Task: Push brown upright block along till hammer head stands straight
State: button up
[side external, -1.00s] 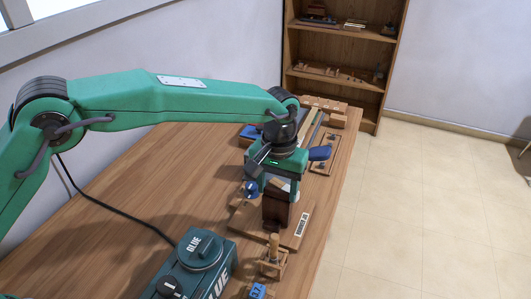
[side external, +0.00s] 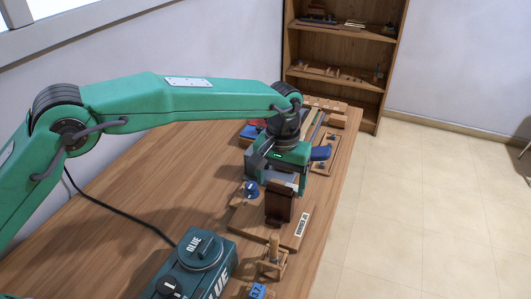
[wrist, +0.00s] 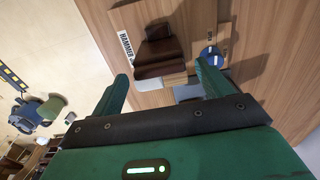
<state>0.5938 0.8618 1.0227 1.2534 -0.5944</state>
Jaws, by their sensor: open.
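The dark brown upright block (side external: 279,206) stands on a wooden board (side external: 253,221) that bears a white label. In the wrist view the brown block (wrist: 160,57) is ahead of my fingers, near the HAMMER label (wrist: 126,47). A pale strip (wrist: 148,84) shows at the block's near end; I cannot tell whether it is part of the hammer head. My gripper (wrist: 163,83) is open, with one green finger to each side of the block's line and nothing between the tips. In the side view the gripper is just behind the block.
A blue dial (wrist: 211,57) sits beside the block on the board. A green glue machine (side external: 195,262) and a small wooden stand (side external: 273,260) are at the front. Other wooden parts (side external: 325,104) lie at the far end.

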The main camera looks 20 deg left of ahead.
jog(key=shift+r, duration=3.85)
jog(key=shift+r, duration=0.1)
